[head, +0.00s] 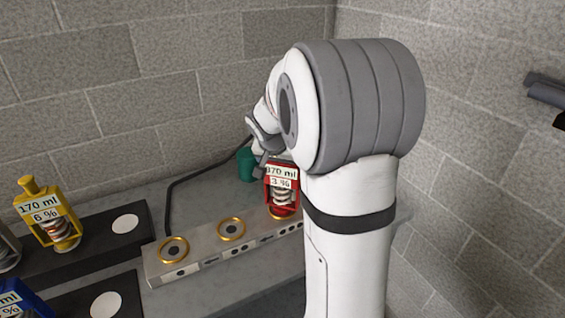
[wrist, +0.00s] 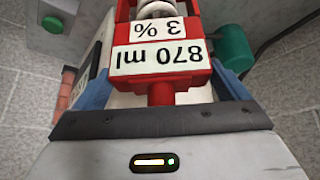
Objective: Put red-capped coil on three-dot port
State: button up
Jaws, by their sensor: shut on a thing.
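The red-capped coil (head: 282,190) is a red frame around a metal coil, with a white label. The label reads 870 ml, 3 % in the wrist view (wrist: 160,58), where it appears upside down. My gripper (head: 262,165) is shut on the coil's red top. The coil is upright at the right end of the grey port block (head: 205,273), over the rightmost port. Whether it is fully seated cannot be told. Two empty gold-ringed ports show, the left (head: 173,250) and the middle (head: 231,229). The front dot marks are too small to count surely.
A yellow coil unit (head: 58,222) stands on a black base (head: 95,245) at the left. A blue unit (head: 18,300) is at the lower left corner. A teal cylinder (head: 246,164) and a black cable (head: 170,195) lie behind the block. Brick walls close the corner.

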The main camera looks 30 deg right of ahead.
jog(key=o, duration=1.6)
jog(key=v, duration=1.2)
jog(key=s+a+f+n+y, duration=0.1)
jog(key=s+a+f+n, duration=0.2)
jog(key=s, duration=0.4)
jog(key=s+a+f+n+g+y, duration=0.1)
jog(key=s+a+f+n, duration=0.2)
jog(key=s, duration=0.4)
jog(key=s+a+f+n+y, duration=0.2)
jog(key=s+a+f, duration=0.1)
jog(key=s+a, duration=0.2)
jog(key=shift+s+a+f+n+g+b, duration=0.1)
jog(key=shift+s+n+g+b, duration=0.1)
jog(key=shift+s, duration=0.35)
jog(key=shift+s+a+f+n+g+b, duration=0.1)
jog(key=shift+s+a+n+g, duration=0.1)
jog(key=shift+s, duration=0.35)
